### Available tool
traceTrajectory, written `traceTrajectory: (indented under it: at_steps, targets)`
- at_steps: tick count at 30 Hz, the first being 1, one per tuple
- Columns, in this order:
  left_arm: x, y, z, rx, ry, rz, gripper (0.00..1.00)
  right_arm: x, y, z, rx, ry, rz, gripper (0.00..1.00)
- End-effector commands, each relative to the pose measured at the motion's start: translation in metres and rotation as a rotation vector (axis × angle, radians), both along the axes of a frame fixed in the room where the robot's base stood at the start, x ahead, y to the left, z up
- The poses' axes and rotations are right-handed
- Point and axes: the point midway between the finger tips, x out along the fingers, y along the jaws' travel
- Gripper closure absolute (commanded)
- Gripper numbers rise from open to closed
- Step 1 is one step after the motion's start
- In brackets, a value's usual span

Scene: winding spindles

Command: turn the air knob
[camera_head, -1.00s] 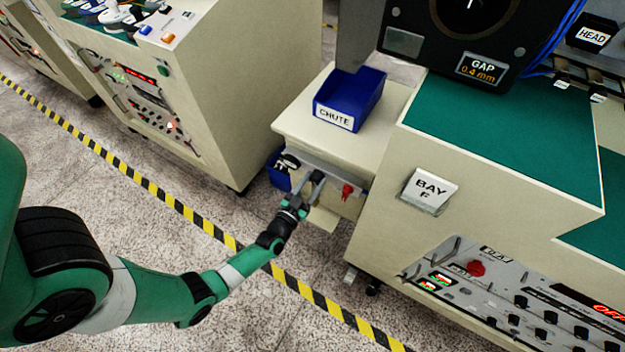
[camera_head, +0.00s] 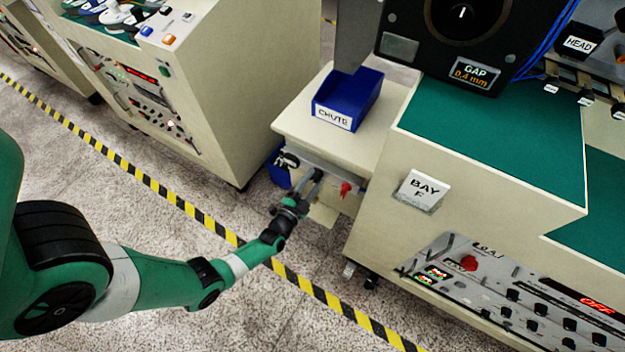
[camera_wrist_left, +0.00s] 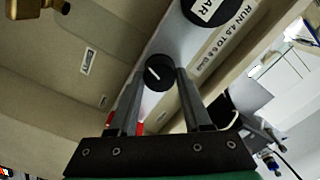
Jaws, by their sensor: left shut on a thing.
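The air knob (camera_wrist_left: 158,73) is a round black knob with a white pointer line. In the left wrist view it sits between the fingertips of my left gripper (camera_wrist_left: 160,80), on a light panel strip. The gripper is shut on it. In the head view my left gripper (camera_head: 304,182) reaches the front of the small cream cabinet (camera_head: 290,122); the knob itself is hidden there by the fingers. My right gripper is not in view.
A red handle (camera_head: 346,188) sits just right of the gripper on the same front. A blue chute bin (camera_head: 350,97) stands on the cabinet top. The BAY F bench (camera_head: 380,215) is to the right. Open floor lies left, crossed by striped tape (camera_head: 165,195).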

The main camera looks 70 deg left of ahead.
Motion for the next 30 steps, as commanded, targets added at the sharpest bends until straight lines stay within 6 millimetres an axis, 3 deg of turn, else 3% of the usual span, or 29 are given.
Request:
traceTrajectory:
  at_steps: [20, 21, 25, 30]
  targets:
    - [0.0002, -0.0001, -0.0002, 0.05, 0.038, 0.0, 1.0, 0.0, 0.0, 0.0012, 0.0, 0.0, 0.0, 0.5]
    - [0.0002, -0.0002, -0.0002, 0.05, 0.038, 0.0, 0.44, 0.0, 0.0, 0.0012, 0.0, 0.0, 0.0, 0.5]
    - [0.0001, -0.0001, -0.0002, 0.05, 0.038, 0.0, 0.21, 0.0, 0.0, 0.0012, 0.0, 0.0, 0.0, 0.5]
    - [0.0001, -0.0001, -0.0002, 0.05, 0.038, 0.0, 0.21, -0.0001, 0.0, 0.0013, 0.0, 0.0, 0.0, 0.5]
